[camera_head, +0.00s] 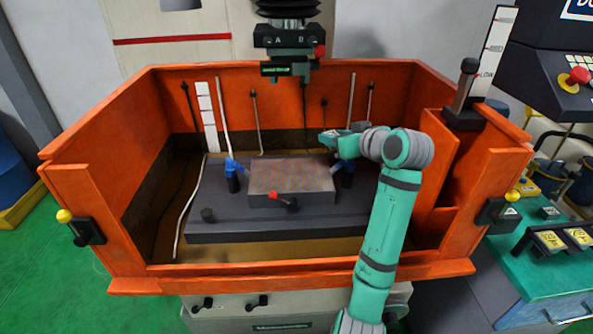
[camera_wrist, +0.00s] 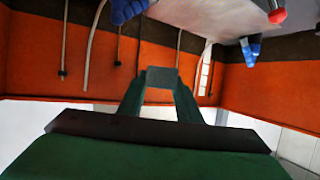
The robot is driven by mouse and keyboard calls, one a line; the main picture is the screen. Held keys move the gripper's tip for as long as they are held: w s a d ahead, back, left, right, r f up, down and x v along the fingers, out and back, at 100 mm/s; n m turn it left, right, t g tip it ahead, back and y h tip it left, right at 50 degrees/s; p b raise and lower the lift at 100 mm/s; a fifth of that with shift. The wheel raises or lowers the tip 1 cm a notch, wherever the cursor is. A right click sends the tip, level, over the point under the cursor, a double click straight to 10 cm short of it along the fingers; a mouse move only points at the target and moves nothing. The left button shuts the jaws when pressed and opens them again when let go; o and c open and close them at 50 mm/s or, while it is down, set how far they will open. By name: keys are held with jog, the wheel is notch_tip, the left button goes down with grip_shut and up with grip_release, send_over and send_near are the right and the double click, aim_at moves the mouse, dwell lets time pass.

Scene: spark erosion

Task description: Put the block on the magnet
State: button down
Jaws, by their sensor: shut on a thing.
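My gripper (camera_wrist: 160,95) points away from the wrist camera in the wrist view, with its two dark green fingers closed on a small grey-green block (camera_wrist: 160,86) between the tips. In the head view my gripper (camera_head: 332,137) is above the back right part of the magnet; the block is too small to tell apart there. The magnet (camera_head: 290,178) is a flat brownish-grey rectangular plate with a red-knobbed lever on its front side. Its top is bare, and the gripper appears raised above it.
The magnet sits on a dark worktable (camera_head: 225,220) inside an orange tank (camera_head: 115,115). Blue nozzles (camera_head: 233,170) stand beside the magnet at left and right. The machine head (camera_head: 290,45) hangs above the back. Hoses and rods line the back wall.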

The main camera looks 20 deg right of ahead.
jog(key=w+a+f, duration=0.3)
jog(key=w+a, duration=0.1)
jog(key=a, duration=0.2)
send_over(291, 174)
jog(key=f, duration=0.5)
jog(key=shift+s+d+f, duration=0.15)
jog(key=shift+s+f, duration=0.05)
jog(key=shift+f, duration=0.15)
jog(key=shift+w+f, duration=0.1)
jog(key=shift+f, duration=1.6)
jog(key=shift+f, duration=0.15)
jog(key=c, duration=1.3)
grip_release()
jog(key=v, duration=1.2)
